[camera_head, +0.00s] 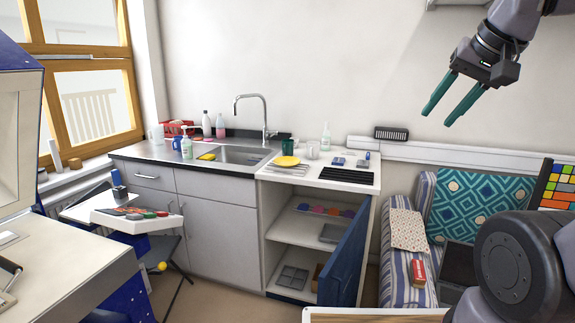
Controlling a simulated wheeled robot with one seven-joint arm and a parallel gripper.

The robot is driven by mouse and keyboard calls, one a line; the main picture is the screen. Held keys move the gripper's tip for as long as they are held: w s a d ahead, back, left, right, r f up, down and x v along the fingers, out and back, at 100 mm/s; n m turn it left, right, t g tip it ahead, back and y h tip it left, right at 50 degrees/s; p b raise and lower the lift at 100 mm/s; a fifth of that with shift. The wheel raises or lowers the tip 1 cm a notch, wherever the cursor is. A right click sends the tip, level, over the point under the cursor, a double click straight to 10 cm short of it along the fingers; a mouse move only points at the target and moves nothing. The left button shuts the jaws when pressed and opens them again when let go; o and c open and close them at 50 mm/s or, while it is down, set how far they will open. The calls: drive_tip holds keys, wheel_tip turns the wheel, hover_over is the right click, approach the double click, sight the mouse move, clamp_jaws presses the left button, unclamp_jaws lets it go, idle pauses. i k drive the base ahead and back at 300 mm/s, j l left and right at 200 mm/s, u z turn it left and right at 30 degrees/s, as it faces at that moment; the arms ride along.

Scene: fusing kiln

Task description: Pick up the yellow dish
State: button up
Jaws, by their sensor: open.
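The yellow dish (287,161) is a small, round, shallow plate. It sits on the white counter to the right of the sink, at the left part of the drying area, on or just behind a ribbed rack or mat (288,170). My gripper (449,108) is high at the upper right, in front of the bare wall. Its two teal fingers are apart and nothing is between them. It is well away from the dish.
A tall faucet (262,112) and sink (236,155) are left of the dish. A green cup (288,146), a glass (313,150) and a clear bottle (326,137) stand behind it. A black grooved mat (347,175) lies to its right. A blue cabinet door (344,258) hangs open below.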

sight(286, 162)
drive_tip(key=k+j, duration=0.1)
drive_tip(key=j, duration=0.35)
drive_tip(key=k+j+z, duration=0.1)
drive_tip(key=j, duration=0.3)
drive_tip(key=k+j, duration=0.1)
drive_tip(key=j, duration=0.35)
drive_tip(key=i+j+z, duration=0.1)
drive_tip(key=j, duration=0.3)
drive_tip(key=i+j+z, duration=0.1)
drive_tip(key=i+j, duration=0.2)
drive_tip(key=i+j+z, duration=0.1)
drive_tip(key=j, duration=0.4)
drive_tip(key=i+j, duration=0.25)
drive_tip(key=i, duration=0.15)
drive_tip(key=i+j+z, duration=0.1)
drive_tip(key=i, duration=0.3)
drive_tip(key=j, duration=0.1)
